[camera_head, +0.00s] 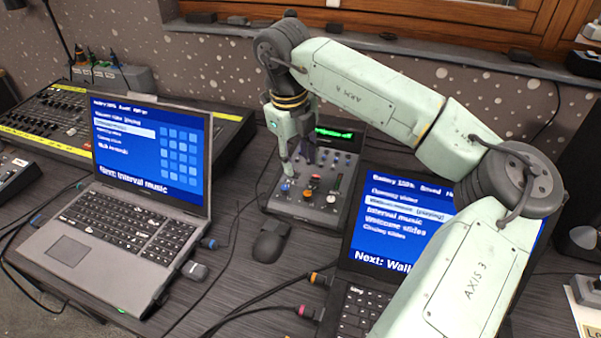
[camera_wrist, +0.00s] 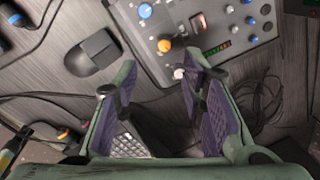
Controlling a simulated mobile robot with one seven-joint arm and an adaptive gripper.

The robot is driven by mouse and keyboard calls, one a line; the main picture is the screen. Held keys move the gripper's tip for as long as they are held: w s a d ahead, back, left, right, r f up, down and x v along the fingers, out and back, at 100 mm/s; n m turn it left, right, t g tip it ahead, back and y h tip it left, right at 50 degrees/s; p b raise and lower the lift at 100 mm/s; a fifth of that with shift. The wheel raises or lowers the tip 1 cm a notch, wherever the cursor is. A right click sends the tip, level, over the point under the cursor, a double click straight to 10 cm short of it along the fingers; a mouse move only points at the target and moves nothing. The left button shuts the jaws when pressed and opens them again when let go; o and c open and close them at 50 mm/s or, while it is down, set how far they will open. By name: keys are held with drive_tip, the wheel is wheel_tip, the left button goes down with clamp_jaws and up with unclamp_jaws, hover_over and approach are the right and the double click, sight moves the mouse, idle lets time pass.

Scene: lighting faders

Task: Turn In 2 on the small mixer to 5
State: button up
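The small mixer (camera_head: 322,214) is the grey box between the two laptops, with rows of knobs and a green lit display (camera_head: 333,133). My gripper (camera_head: 297,160) points down over its left part. In the wrist view the mixer (camera_wrist: 180,32) lies at the top, with a blue knob (camera_wrist: 145,10), an orange knob (camera_wrist: 164,45) and a white knob (camera_wrist: 179,73). My gripper (camera_wrist: 165,68) is open there, with nothing between its fingers. I cannot read the labels, so I cannot tell which knob is In 2 or its setting. My fingers and wrist hide part of the panel.
A left laptop (camera_head: 125,230) and a right laptop (camera_head: 358,302) stand on either side. A black mouse (camera_head: 270,242) lies in front of the mixer. A large fader desk (camera_head: 50,120) stands at the back left. Cables cross the table in front.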

sight(307, 193)
drive_tip(key=f+p, duration=0.1)
drive_tip(key=f, duration=0.2)
drive_tip(key=d+f+p, duration=0.1)
drive_tip(key=f, duration=0.3)
drive_tip(key=w+f, duration=0.1)
drive_tip(key=f, duration=0.2)
drive_tip(key=shift+d+f+p, duration=0.25)
drive_tip(key=shift+d+p, duration=0.15)
drive_tip(key=shift+c, duration=0.4)
clamp_jaws()
